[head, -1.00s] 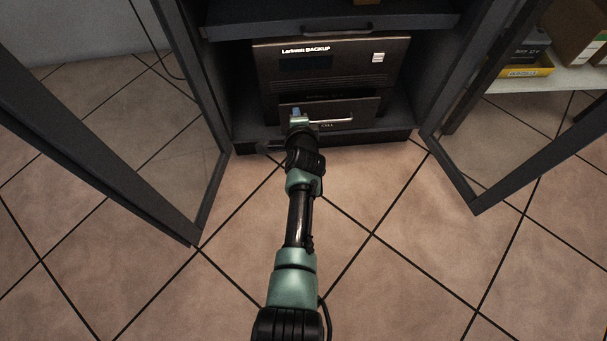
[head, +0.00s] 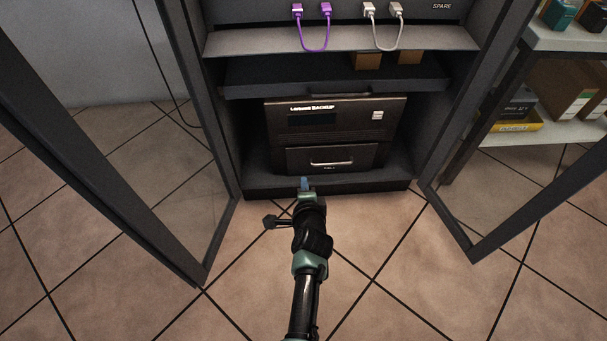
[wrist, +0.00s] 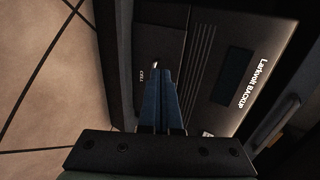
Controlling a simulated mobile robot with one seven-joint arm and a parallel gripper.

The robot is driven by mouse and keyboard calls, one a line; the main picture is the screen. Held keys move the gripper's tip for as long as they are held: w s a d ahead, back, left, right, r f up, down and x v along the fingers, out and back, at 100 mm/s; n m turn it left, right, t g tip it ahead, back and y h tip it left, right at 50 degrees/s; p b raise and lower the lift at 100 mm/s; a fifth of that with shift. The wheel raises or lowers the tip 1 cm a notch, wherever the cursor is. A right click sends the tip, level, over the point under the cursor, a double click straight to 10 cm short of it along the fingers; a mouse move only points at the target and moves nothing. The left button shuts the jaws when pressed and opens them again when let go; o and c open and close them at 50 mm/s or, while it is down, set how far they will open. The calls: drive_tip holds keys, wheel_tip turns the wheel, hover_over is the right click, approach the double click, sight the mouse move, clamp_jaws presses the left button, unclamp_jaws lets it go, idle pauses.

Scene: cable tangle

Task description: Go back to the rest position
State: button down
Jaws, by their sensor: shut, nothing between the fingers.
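My gripper (head: 304,184) is in front of the cabinet's lower bay in the head view, with its fingers pointing at the backup unit. In the wrist view its blue fingers (wrist: 162,95) are together with nothing between them. The backup unit (head: 345,133) is a dark box with a small display and a white label. Its lower drawer (head: 350,156) has a silver handle and looks closed. My gripper is apart from the handle in the head view. In the wrist view the fingers cover most of the handle.
Open glass cabinet doors (head: 180,240) and (head: 490,240) stand on both sides of my arm. Above are a dark shelf (head: 240,78), a purple cable (head: 314,48) and a white cable (head: 384,46). A side shelf (head: 580,132) holds boxes. Tiled floor (head: 400,300) is clear below.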

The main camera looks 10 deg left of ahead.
drive_tip(key=shift+p+v, duration=1.65)
drive_tip(key=shift+v, duration=1.45)
drive_tip(key=w+d+r+n+t+p, duration=0.1)
drive_tip(key=w+r+n+t+p, duration=0.15)
drive_tip(key=r, duration=1.35)
drive_tip(key=w+d+r+n+t+p, duration=0.1)
drive_tip(key=w+r+n+t, duration=0.2)
drive_tip(key=r, duration=1.2)
drive_tip(key=w+d+r+n+t+p, duration=0.1)
drive_tip(key=w+r+n+t+p, duration=0.15)
drive_tip(key=r, duration=1.35)
drive_tip(key=s+d+r+n+t+p, duration=0.1)
drive_tip(key=s+r, duration=0.2)
drive_tip(key=r, duration=0.5)
drive_tip(key=s+d+r+n+t+h+p, duration=0.1)
drive_tip(key=s+r+n+t, duration=0.15)
drive_tip(key=r, duration=0.45)
drive_tip(key=s+d+r+n+t+p, duration=0.1)
drive_tip(key=s+d+r, duration=0.15)
drive_tip(key=r, duration=0.55)
drive_tip(key=s+d+r+n+t+h+p, duration=0.2)
drive_tip(key=s+r+t+h+p, duration=0.15)
drive_tip(key=s+r, duration=1.05)
wheel_tip(320, 180, up, 37)
drive_tip(key=w+p, duration=0.1)
drive_tip(key=p, duration=3.5)
drive_tip(key=shift+a+y, duration=0.2)
drive_tip(key=shift+y, duration=0.15)
drive_tip(key=shift+w+r, duration=0.1)
